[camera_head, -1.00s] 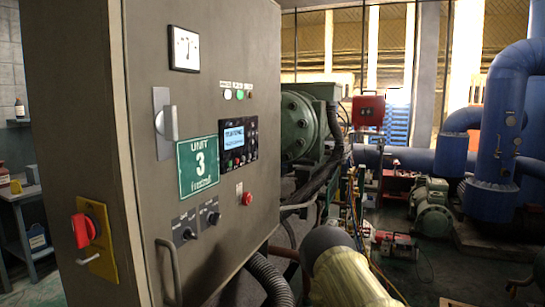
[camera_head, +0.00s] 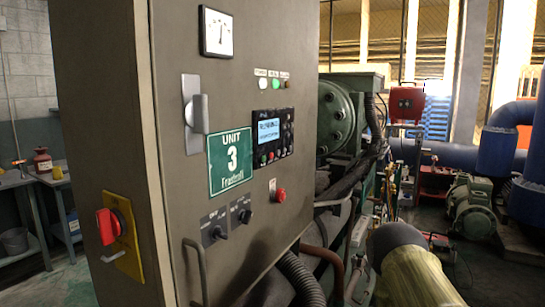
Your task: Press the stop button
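A grey control cabinet (camera_head: 245,80) labelled "UNIT 3" stands large in the head view. A round red push button (camera_head: 280,194) sits low on the right part of its front face, with a small label above it. A black controller panel (camera_head: 273,136) with a lit blue screen is above that button. It has small red and green buttons under the screen, too small to read. Which of these is the stop button cannot be read from labels here. My gripper is not in view, and nothing touches the cabinet face.
A red rotary switch on a yellow plate (camera_head: 124,238) is on the cabinet's left side. A lever handle (camera_head: 196,114), two black knobs (camera_head: 219,233) and a bar handle (camera_head: 197,270) stick out. A thick yellow-wrapped pipe (camera_head: 412,278) stands close at lower right.

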